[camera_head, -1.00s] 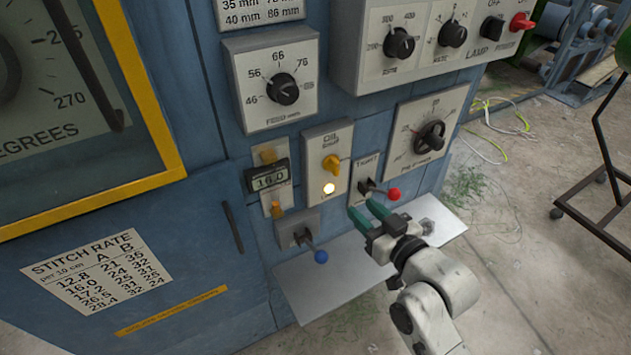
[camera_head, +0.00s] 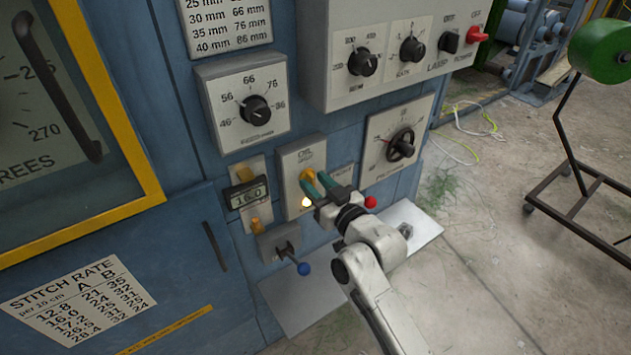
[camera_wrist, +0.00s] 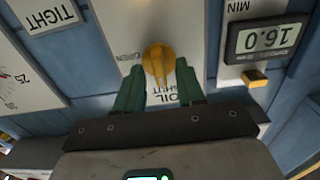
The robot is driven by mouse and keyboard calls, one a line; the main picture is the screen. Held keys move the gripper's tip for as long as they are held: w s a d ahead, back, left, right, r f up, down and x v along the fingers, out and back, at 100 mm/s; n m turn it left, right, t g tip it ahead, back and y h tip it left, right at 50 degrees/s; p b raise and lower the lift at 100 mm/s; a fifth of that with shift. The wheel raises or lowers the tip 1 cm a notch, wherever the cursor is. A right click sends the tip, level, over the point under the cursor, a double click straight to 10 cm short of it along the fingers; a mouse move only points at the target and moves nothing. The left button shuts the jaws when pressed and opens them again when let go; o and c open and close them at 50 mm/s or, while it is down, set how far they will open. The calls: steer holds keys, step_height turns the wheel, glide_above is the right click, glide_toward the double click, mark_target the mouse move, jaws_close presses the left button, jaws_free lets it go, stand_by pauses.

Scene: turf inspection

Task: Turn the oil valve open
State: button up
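The oil valve's yellow handle (camera_head: 307,175) is on a pale panel (camera_head: 292,160) on the blue machine front. In the wrist view the yellow handle (camera_wrist: 159,62) has a narrow end pointing at the "OIL SHUT" lettering (camera_wrist: 168,97); lettering that seems to read "OPEN" is by its other end. My gripper (camera_head: 314,181) is at the handle, its green fingers partly covering it in the head view. In the wrist view my gripper (camera_wrist: 160,85) is open, one finger on each side of the narrow end, with gaps visible. Contact cannot be confirmed.
A lit lamp (camera_head: 306,202) is just below the valve. A red-knobbed lever (camera_head: 370,202) is right of my gripper, a blue-knobbed lever (camera_head: 303,268) below. A digital display (camera_head: 246,193) is left. A metal shelf (camera_head: 425,222) juts out below; open floor is at right.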

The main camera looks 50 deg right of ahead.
steer(key=shift+w+d, duration=0.1)
steer(key=shift+w, duration=0.25)
steer(key=shift+c, duration=0.3)
jaws_close()
